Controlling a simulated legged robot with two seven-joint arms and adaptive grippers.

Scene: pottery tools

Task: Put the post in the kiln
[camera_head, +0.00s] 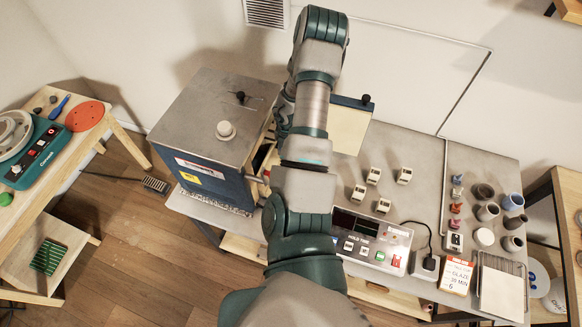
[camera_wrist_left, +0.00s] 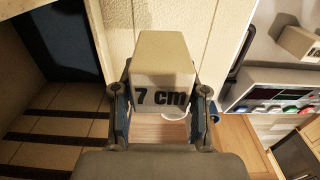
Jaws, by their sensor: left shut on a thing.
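The post (camera_wrist_left: 162,62) is a beige block marked "7 cm". My left gripper (camera_wrist_left: 160,98) is shut on it, one finger on each side, in the left wrist view. In the head view my arm hides this gripper and the post. The kiln (camera_head: 212,125) is a blue box with a grey top at the left end of the grey table. Its door (camera_head: 349,128) stands open, with the cream inner face showing to the right of my arm. In the left wrist view a dark opening with slats (camera_wrist_left: 60,125) lies left of the post, and a cream panel is behind it.
Several small pale blocks (camera_head: 373,176) stand on the table right of the arm. A control box (camera_head: 372,240) is in front of them. Cups (camera_head: 487,211), a card (camera_head: 457,275) and a rack (camera_head: 502,285) fill the right end. A wooden bench (camera_head: 60,150) is at left.

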